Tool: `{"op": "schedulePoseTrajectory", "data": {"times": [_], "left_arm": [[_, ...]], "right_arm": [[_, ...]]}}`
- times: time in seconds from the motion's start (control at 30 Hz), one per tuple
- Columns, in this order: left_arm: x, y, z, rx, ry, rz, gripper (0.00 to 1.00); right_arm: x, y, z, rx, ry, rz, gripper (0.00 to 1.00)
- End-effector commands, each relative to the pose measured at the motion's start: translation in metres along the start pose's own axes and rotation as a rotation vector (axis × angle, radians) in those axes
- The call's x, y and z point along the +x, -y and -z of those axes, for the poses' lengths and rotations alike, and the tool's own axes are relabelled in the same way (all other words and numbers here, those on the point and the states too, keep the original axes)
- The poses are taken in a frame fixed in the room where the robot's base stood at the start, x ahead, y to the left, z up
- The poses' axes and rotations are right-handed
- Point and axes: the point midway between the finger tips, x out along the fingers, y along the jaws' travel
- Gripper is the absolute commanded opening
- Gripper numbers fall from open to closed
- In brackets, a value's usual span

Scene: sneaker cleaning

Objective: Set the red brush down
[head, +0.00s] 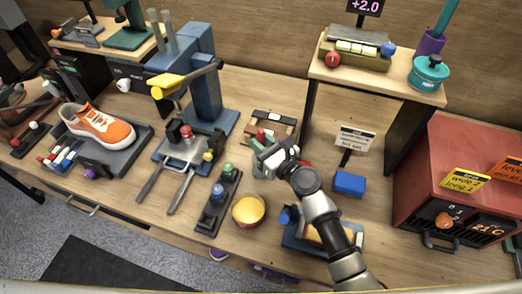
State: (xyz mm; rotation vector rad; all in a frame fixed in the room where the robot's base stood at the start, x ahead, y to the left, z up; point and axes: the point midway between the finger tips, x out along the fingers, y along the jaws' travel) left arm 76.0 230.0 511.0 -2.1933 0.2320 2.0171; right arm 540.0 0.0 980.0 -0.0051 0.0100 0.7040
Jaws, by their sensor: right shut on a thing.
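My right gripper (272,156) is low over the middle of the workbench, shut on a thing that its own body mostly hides. A small red part (261,136) shows just beyond the fingers; I take it to be the red brush, though its bristles and its contact with the bench cannot be made out. A dark-edged wooden tray (286,119) lies just behind it. Another red patch shows right of the gripper, partly covered by it. My left gripper is not in view.
A blue block (349,183) is to the right. An orange sneaker (101,127) rests at far left, a red oven (460,180) at right.

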Motion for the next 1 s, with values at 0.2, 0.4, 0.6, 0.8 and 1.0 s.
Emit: {"op": "schedulePoseTrajectory", "data": {"times": [0.2, 0.4, 0.6, 0.8, 1.0], "left_arm": [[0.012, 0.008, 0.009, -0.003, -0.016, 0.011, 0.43], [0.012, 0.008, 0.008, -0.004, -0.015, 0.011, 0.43], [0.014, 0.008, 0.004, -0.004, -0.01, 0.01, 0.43], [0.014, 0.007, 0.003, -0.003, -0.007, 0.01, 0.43], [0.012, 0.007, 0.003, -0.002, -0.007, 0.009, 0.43]], "right_arm": [[0.0, 0.0, 0.019, -0.001, 0.0, 0.0, 0.0], [0.0, 0.0, 0.019, -0.001, 0.001, 0.0, 0.0], [0.0, 0.0, 0.021, 0.0, 0.0, 0.0, 0.34], [0.0, 0.0, 0.021, 0.0, 0.0, 0.0, 0.49], [0.0, 0.0, 0.019, -0.001, 0.0, 0.0, 0.49]]}}
